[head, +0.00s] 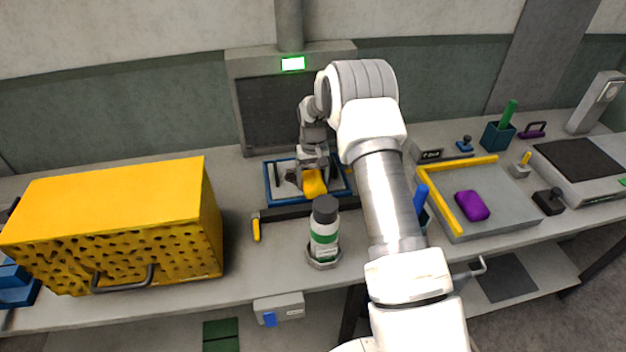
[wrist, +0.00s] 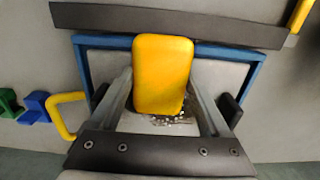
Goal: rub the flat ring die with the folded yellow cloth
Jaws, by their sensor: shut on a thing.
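The folded yellow cloth (head: 314,184) is held by my gripper (head: 313,168) over a blue-framed bed (head: 269,188). In the wrist view the cloth (wrist: 162,72) is a rounded yellow pad between the two fingers of my gripper (wrist: 161,88), which are shut on it. The blue frame (wrist: 100,41) with its pale grey floor lies below. Small shiny flecks (wrist: 172,120) show just beside the cloth's near edge. I cannot make out the flat ring die; the cloth and gripper hide the middle of the bed. Whether the cloth touches the surface beneath is unclear.
A white bottle with a dark cap (head: 324,232) stands in front of the bed. A dark bar (head: 285,212) runs between them. A big yellow perforated box (head: 120,232) fills the left. A grey tray (head: 500,212) with a purple block (head: 471,205) lies right. A dark panel stands behind.

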